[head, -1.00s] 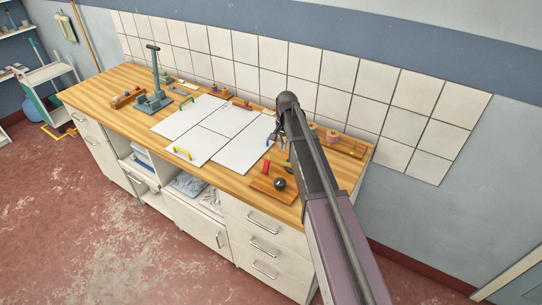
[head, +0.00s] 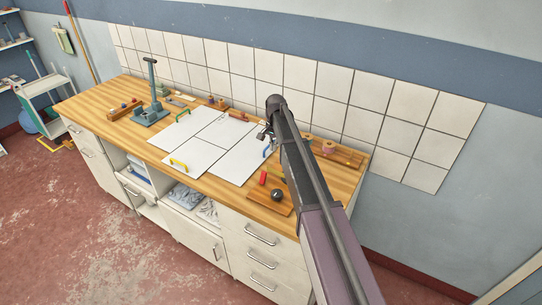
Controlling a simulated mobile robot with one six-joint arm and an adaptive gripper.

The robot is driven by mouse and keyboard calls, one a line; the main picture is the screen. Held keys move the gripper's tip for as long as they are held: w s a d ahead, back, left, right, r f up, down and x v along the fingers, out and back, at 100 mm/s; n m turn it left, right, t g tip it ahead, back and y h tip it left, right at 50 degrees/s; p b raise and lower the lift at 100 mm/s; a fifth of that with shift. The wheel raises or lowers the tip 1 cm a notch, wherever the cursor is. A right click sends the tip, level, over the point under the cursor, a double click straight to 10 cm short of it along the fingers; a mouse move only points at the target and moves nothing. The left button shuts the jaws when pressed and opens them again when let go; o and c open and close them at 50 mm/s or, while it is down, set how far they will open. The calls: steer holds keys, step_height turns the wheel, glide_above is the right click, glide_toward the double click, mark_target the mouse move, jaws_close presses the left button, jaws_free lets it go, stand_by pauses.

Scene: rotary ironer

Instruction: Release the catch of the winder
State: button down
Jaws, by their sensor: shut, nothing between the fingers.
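I cannot tell for sure which thing is the winder, and no catch can be made out at this size. A wooden board (head: 256,198) at the front right of the worktop carries a red piece (head: 263,177) and a black ball (head: 276,195). A teal stand with a tall post and crossbar (head: 152,95) is at the left. My gripper (head: 263,136) is small in view and shut, with nothing seen in it. It is over the right part of the worktop, behind the board and near the blue handle (head: 268,151). My arm hides part of the worktop to its right.
White panels (head: 196,138) with a yellow handle (head: 179,162) and a green handle (head: 183,115) cover the middle of the worktop. A wooden rack with pinkish round pieces (head: 329,147) is at the back right. A tiled wall (head: 300,75) closes off the back.

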mark_target(263, 178)
steer(key=shift+s+a+f+b, duration=0.15)
steer(key=shift+f+b, duration=2.3)
steer(key=shift+f, duration=0.05)
steer(key=shift+s+a+f+b, duration=0.1)
steer(key=shift+s+f+b, duration=0.05)
steer(key=shift+f+b, duration=2.3)
steer(key=shift+s+a+r+p, duration=0.25)
steer(key=shift+s+r+p, duration=0.1)
steer(key=shift+s+p, duration=0.05)
steer(key=shift+s+a+r+p, duration=0.3)
steer(key=shift+s+a, duration=0.1)
steer(key=shift+s, duration=0.15)
steer(key=shift+s+a+r+p, duration=0.3)
steer(key=shift+s+a, duration=0.1)
steer(key=shift+s, duration=0.15)
steer(key=shift+d, duration=0.2)
steer(key=shift+s+a, duration=0.1)
